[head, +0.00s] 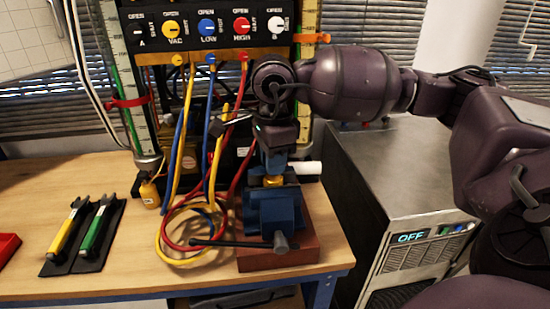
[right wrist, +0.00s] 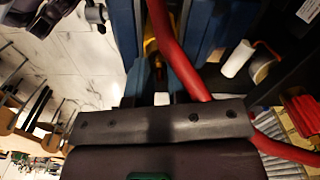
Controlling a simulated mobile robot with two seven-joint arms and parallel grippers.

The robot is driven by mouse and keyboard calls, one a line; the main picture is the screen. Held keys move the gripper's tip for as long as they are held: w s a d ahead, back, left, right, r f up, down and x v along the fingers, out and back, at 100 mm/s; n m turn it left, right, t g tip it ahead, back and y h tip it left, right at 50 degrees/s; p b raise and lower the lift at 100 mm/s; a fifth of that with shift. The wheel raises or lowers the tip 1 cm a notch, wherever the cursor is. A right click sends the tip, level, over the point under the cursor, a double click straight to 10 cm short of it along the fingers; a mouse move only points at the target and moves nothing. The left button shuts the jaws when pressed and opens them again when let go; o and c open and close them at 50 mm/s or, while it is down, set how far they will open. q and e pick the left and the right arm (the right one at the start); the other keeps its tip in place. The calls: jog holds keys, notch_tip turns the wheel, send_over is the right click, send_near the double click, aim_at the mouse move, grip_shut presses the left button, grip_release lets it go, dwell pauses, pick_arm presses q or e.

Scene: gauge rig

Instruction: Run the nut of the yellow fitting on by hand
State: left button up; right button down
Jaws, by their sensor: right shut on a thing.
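The yellow fitting (head: 273,181) stands in the blue vise (head: 273,213) on a red-brown block. Only a little yellow shows between the vise and my right gripper. My right gripper (head: 274,170) comes down from above and is shut on the fitting's nut, which its fingers mostly hide. In the right wrist view, a bit of the yellow fitting (right wrist: 151,46) shows between blue parts, partly behind a red hose (right wrist: 172,45). The threads cannot be made out. My left gripper is not in view.
Red, blue and yellow hoses (head: 187,232) hang from the valve panel (head: 205,28) and coil left of the vise. A yellow-handled tool (head: 66,229) and a green-handled tool (head: 96,226) lie on dark mats. A metal cabinet (head: 385,175) stands at right.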

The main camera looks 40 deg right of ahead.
jog(key=m+p, duration=0.1)
jog(key=m, duration=0.2)
jog(key=shift+r+m, duration=0.15)
jog(key=shift+m, duration=0.15)
jog(key=m, duration=0.2)
jog(key=shift+m+p, duration=0.35)
jog(key=shift+m, duration=0.05)
jog(key=m+p, duration=0.1)
jog(key=m, duration=0.1)
jog(key=shift+m, duration=0.3)
jog(key=shift+m+p, duration=0.3)
jog(key=shift+m, duration=0.8)
jog(key=shift+m+p, duration=0.35)
jog(key=shift+m, duration=0.55)
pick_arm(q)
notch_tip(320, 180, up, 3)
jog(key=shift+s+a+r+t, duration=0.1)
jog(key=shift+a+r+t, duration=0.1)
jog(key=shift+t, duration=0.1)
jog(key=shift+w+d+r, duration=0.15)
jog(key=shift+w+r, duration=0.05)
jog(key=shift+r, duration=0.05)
pick_arm(e)
jog(key=shift+m, duration=0.4)
jog(key=c, duration=1.1)
grip_release()
